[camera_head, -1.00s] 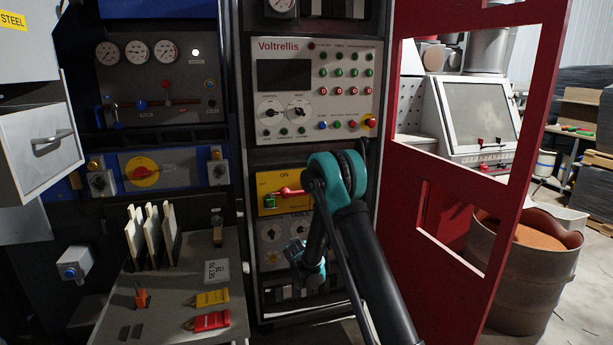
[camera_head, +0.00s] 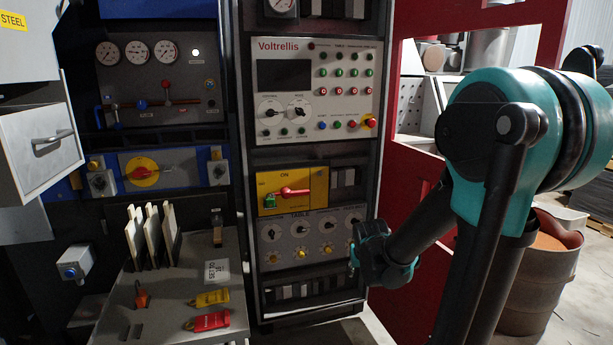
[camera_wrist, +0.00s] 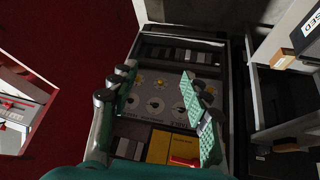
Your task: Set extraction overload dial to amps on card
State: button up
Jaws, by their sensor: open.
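The lower control panel (camera_head: 315,238) has a row of white-faced dials above a row of yellow knobs. One white dial (camera_head: 303,229) is clear; "TABLE" is lettered above. I cannot tell which dial is extraction overload, and the scale settings are too small to read. A white card (camera_head: 216,271) on the grey shelf reads "SET TO", its number unclear. My gripper (camera_head: 372,256) is at the panel's right side, partly covering its right end. In the wrist view my gripper (camera_wrist: 160,100) is open and empty, its fingers framing the inverted dials (camera_wrist: 157,107).
A yellow isolator plate (camera_head: 312,180) with a red handle and green padlock is above the dials. Red (camera_head: 210,321) and yellow (camera_head: 211,298) tags lie on the shelf. The red door frame (camera_head: 408,170) stands open to the right, behind my arm.

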jog(key=s+d+f+g, duration=0.2)
jog(key=s+f, duration=0.1)
jog(key=s, duration=1.5)
jog(key=shift+m+y, duration=0.3)
jog(key=shift+y, duration=0.1)
jog(key=shift+c, duration=0.4)
dwell(0.5)
